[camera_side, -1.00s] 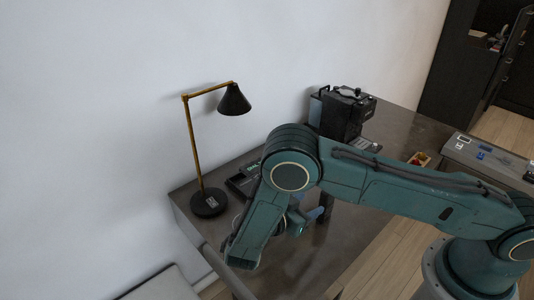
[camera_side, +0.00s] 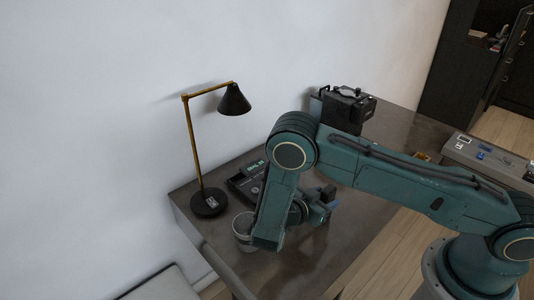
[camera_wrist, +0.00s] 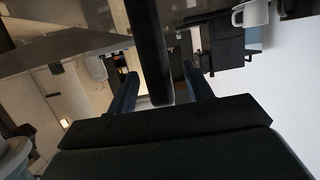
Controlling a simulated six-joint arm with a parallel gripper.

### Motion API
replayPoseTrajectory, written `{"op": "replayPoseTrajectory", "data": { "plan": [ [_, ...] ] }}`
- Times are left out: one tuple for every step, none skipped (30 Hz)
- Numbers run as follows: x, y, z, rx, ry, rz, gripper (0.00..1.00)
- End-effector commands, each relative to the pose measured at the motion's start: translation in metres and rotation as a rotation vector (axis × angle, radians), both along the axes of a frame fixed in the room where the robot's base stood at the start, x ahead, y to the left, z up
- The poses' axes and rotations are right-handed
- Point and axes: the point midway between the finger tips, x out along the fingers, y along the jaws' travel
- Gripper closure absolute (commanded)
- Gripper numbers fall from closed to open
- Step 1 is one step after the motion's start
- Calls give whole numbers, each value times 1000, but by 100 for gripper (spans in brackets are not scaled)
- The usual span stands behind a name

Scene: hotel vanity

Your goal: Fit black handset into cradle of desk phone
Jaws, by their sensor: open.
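The desk phone (camera_side: 250,180) is dark with a small green screen and sits on the desk beside the lamp base. My arm hides part of its front and right side. My gripper (camera_side: 326,200) is to the right of the phone, apart from it, and turned sideways. A small black shape (camera_side: 328,192) shows at its fingertips. In the wrist view, my gripper (camera_wrist: 160,88) has its two fingers apart. A long dark bar (camera_wrist: 148,45), probably the handset, lies between them with gaps visible on both sides. I cannot tell whether the fingers touch it.
A brass lamp (camera_side: 194,145) with a black base stands left of the phone. A black coffee machine (camera_side: 348,108) is at the back. The desk (camera_side: 345,245) is clear at front right.

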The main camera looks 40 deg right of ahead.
Motion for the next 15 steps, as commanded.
{"op": "replayPoseTrajectory", "data": {
  "plan": [
    [-1, -7, -3, -2, 2, -2, 49],
    [-1, -10, -4, -2, 2, -3, 49],
    [-2, -14, -6, -1, 2, -3, 49],
    [-2, -17, -7, -1, 2, -2, 49],
    [-1, -21, -8, 0, 1, -2, 49],
    [-2, -25, -9, 0, 1, -3, 49],
    [-1, -27, -10, 0, 1, -2, 49],
    [-1, -29, -11, 0, 0, -1, 49],
    [-2, -32, -11, 1, 0, -1, 49],
    [-2, -33, -12, 1, 0, -1, 49],
    [-2, -34, -12, 1, 0, -1, 49],
    [-2, -35, -12, 1, 0, 0, 49],
    [-1, -35, -13, 1, 0, 0, 49],
    [-1, -35, -13, 1, -1, 0, 49],
    [-1, -35, -13, 1, -1, 1, 49]
  ]
}}
